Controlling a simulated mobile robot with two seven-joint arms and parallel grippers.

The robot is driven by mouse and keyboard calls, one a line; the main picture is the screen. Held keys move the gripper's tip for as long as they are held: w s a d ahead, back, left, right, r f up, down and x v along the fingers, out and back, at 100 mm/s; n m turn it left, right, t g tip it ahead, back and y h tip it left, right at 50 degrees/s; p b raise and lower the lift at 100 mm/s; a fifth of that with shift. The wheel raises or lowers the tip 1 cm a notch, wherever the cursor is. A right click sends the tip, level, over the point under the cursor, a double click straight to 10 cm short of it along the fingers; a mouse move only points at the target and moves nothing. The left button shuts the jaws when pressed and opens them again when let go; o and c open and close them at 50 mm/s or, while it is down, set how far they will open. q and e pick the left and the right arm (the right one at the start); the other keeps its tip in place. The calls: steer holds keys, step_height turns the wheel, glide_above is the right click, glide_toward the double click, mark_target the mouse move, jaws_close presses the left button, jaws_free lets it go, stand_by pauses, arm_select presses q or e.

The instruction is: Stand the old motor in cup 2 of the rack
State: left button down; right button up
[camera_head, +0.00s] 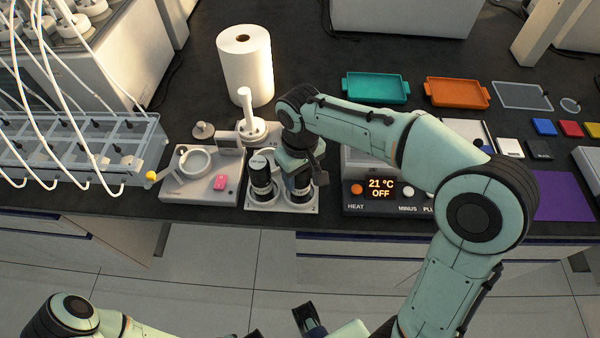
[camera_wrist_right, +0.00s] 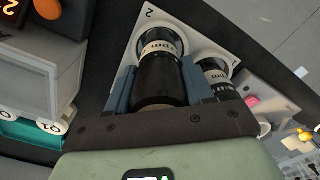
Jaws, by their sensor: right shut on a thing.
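My right gripper (camera_head: 300,183) is shut on a dark motor with a pale "rpm" band, taken as the old motor (camera_wrist_right: 160,80). The rack (camera_head: 253,208) is a pale plate with two round cups, marked 2 and 1 in the right wrist view (camera_wrist_right: 205,42). The held motor stands roughly upright at cup 2 (camera_wrist_right: 143,27), its lower end at the ring; I cannot tell how deep it sits. A second black motor (camera_head: 261,176) stands in cup 1, close beside. Only dark parts of my left gripper seem to show at the bottom edge, its jaws unclear.
A grey tray (camera_head: 190,192) with a ring and pink item is left of the rack. A heater (camera_head: 385,208) reading 21 °C OFF is close on the right. A white stirrer-like stand (camera_head: 250,127) and paper roll (camera_head: 246,70) are behind. The bench's front edge is near.

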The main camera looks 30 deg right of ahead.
steer(key=shift+f, duration=0.15)
steer(key=o, duration=1.4)
step_height(320, 180, up, 12)
steer(key=shift+r+p, duration=0.2)
steer(key=shift+p, duration=1)
